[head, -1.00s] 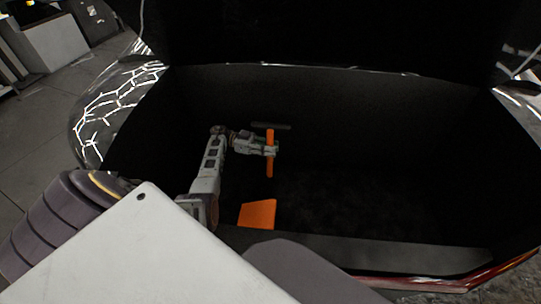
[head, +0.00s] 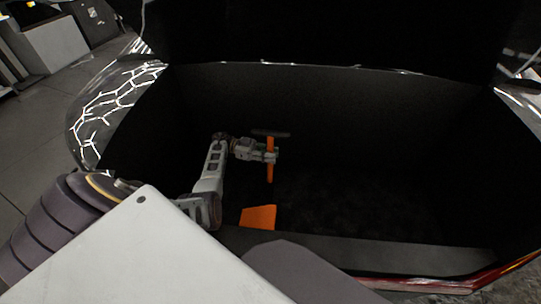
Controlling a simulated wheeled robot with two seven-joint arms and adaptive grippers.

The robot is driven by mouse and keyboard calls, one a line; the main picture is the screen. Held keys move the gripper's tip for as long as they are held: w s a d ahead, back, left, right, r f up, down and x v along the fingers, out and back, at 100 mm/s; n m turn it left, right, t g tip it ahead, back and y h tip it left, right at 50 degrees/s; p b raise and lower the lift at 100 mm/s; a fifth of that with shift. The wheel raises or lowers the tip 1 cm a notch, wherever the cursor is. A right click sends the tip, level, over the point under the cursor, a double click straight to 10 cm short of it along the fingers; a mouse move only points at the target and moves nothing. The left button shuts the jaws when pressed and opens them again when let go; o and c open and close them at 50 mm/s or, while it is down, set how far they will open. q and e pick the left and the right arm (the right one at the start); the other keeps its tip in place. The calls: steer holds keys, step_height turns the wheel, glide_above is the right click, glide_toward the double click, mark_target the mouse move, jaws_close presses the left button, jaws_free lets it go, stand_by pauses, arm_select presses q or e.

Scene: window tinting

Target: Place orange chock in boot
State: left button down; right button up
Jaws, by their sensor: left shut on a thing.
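An orange wedge-like block, which looks like the chock (head: 258,217), lies low in the dark boot (head: 370,250), just behind its near sill. Its lower part is cut off by the sill. My left gripper (head: 269,156) is inside the boot, above and beyond this block. It is shut on an upright orange-handled tool (head: 270,172) with a dark crossbar at its top, like a squeegee. The tool's lower end shows above the block, apart from it in the picture. My right gripper is not in view.
The boot's near sill (head: 420,256) runs across the front, and dark walls enclose the space. The boot floor right of the tool looks clear, though it is very dark. The glossy car body (head: 110,105) flanks the opening at left.

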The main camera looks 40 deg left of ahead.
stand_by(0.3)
arm_select(q)
steer(key=c, duration=1.3)
jaws_free()
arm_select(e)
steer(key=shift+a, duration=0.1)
arm_select(q)
steer(key=b+v, duration=0.1)
steer(key=v, duration=0.6)
steer(key=shift+s+a, duration=0.1)
steer(key=shift+a, duration=0.15)
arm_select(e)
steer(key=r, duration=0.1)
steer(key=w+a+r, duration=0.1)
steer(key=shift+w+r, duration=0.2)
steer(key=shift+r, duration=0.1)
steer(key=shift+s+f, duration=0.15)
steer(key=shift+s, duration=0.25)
